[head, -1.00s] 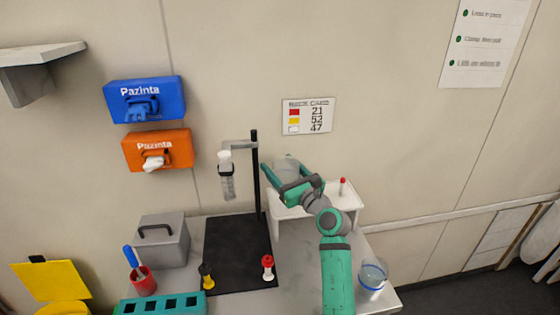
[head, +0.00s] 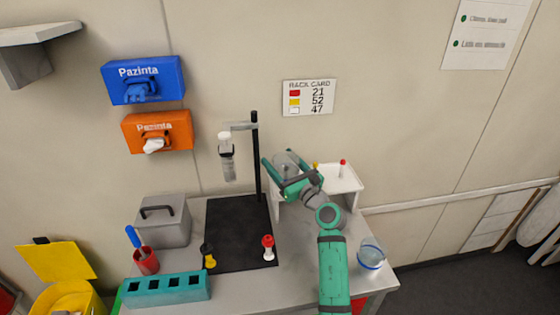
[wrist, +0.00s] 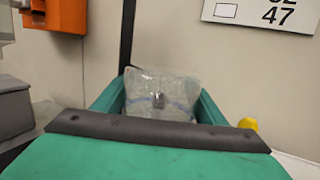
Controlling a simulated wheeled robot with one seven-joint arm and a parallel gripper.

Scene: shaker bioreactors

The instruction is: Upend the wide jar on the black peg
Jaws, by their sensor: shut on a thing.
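The wide jar (head: 286,162) is clear and held in my gripper (head: 290,168) above the left part of a small white stand (head: 345,183). In the wrist view the jar (wrist: 150,82) sits between the green fingers (wrist: 164,92), with a faint blue band. A small dark grey shape shows through its wall; I cannot tell whether this is the black peg or whether the jar touches it. A yellow-tipped peg (head: 315,164) and a red-tipped peg (head: 343,163) stand on the stand, right of the jar.
A black pole (head: 256,160) with a clamped tube (head: 228,160) rises left of my gripper. A clear vessel with a blue ring (head: 371,254) stands at the table's right edge. A red-topped piece (head: 268,246), a yellow-and-black piece (head: 208,256) and a teal rack (head: 165,288) are in front.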

